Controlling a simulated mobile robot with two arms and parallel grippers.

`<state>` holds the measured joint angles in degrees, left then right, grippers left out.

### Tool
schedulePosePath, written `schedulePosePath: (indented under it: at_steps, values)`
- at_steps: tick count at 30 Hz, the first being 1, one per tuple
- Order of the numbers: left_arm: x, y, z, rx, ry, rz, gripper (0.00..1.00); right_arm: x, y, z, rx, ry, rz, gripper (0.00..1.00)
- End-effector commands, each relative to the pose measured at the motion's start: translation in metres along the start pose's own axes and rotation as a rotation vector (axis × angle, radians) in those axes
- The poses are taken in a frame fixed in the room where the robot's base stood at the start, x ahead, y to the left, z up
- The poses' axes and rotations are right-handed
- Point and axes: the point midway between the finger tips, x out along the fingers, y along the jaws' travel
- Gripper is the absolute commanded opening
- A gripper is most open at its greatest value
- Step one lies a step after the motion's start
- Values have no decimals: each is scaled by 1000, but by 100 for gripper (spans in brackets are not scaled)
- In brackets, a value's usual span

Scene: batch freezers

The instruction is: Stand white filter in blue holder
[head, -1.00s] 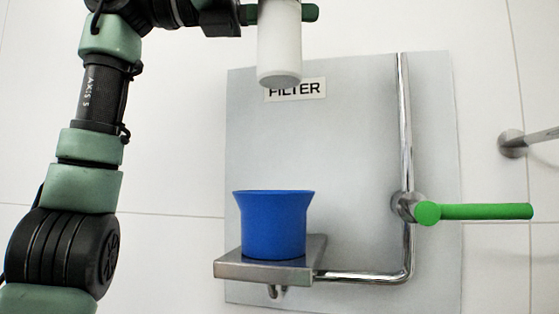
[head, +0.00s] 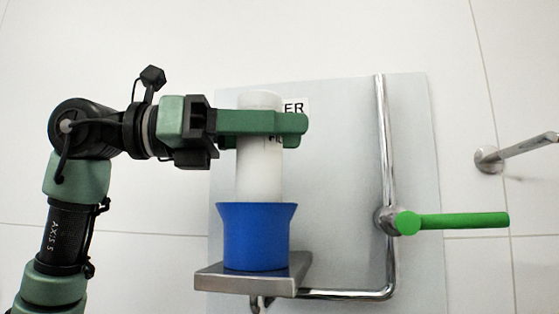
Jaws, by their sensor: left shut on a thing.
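The white filter (head: 259,180) is an upright white cylinder in the head view. My left gripper (head: 296,125) is shut around its upper part, coming in from the left. The filter's lower end is hidden by the rim of the blue holder (head: 256,240), so it appears to be inside the holder's mouth. How deep it reaches cannot be seen. The blue holder is a flared cup standing on a small metal shelf (head: 215,281). My right gripper is not in view.
A grey wall panel (head: 340,180) with a partly covered label (head: 297,106) is behind. A chrome pipe (head: 386,150) runs down its right side, with a green lever handle (head: 455,220) pointing right. Another metal bar (head: 515,150) juts in at far right.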

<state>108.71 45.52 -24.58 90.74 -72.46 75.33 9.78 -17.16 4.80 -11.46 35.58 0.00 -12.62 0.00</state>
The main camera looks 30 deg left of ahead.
Motion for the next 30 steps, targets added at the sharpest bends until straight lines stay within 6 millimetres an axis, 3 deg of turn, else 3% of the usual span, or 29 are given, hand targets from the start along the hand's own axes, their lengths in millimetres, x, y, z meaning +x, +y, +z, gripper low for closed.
schedulePosePath:
  at_steps: [6, 19, 20, 21, 22, 30]
  values:
    - [0, 1, -29, -1, 1, 1, 0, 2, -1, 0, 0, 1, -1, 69]
    - [0, 0, -36, 0, 0, 1, 0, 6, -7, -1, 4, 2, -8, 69]
    - [0, 0, -36, 0, 2, 0, 53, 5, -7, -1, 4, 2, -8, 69]
    - [0, 0, -35, 0, 2, 0, 64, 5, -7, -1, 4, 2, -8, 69]
    - [0, 0, -35, 0, 2, 0, 69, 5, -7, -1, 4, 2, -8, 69]
    - [0, 0, -35, 0, 2, 0, 69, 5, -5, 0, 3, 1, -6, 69]
